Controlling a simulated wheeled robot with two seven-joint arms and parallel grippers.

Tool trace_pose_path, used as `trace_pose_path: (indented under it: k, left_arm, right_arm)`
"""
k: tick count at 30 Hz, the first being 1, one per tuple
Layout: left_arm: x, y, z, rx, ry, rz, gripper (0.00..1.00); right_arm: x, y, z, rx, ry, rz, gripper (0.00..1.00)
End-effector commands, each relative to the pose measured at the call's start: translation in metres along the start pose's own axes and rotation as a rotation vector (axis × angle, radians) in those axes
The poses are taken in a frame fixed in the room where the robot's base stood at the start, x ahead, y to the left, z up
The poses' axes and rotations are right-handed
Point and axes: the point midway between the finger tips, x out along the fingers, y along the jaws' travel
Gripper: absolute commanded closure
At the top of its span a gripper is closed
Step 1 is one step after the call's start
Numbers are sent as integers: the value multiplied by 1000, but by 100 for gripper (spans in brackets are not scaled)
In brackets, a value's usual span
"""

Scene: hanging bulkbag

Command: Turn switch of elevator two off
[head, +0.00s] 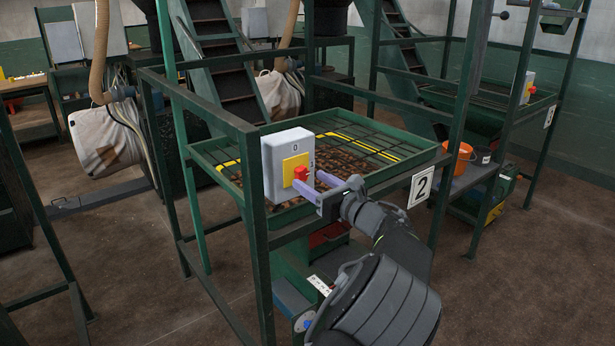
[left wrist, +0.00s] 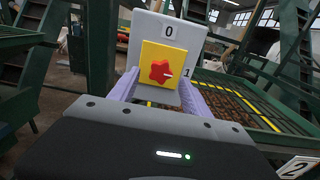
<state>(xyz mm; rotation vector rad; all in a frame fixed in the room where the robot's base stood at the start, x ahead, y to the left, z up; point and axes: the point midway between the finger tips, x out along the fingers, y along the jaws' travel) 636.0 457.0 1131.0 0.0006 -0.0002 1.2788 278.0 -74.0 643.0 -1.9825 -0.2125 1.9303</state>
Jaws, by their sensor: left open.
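The switch box (head: 287,165) is a pale grey box with a yellow plate and a red star-shaped knob (head: 300,174). It is mounted on the green frame of the hopper marked by a "2" sign (head: 420,187). In the left wrist view the knob (left wrist: 160,71) faces me, with "0" above and "1" to its right. Its white mark points right, toward the "1" side. My left gripper (head: 309,181) is open, its lavender fingers in front of the box on either side of the knob. I cannot tell whether they touch it. My right gripper is not in view.
Green frame posts (head: 257,225) stand close left of the switch, and a grated hopper (head: 365,150) of brown pieces lies behind it. Another hopper with a similar switch (head: 527,88) is at the right. An orange bucket (head: 459,158) stands between. The floor at front right is clear.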

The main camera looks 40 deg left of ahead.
Motion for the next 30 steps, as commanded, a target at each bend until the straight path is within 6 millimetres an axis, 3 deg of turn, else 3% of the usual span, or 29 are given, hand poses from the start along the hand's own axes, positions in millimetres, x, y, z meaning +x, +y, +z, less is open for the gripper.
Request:
trace_pose_path:
  k: [6, 15, 30]
  left_arm:
    - [23, 0, 0, 0, 1, -1, 44]
    - [26, 0, 0, 0, 1, -1, 44]
    - [26, 0, 0, 0, 1, -1, 85]
  right_arm:
    - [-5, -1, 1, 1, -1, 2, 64]
    - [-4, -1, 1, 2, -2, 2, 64]
    - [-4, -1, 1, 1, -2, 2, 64]
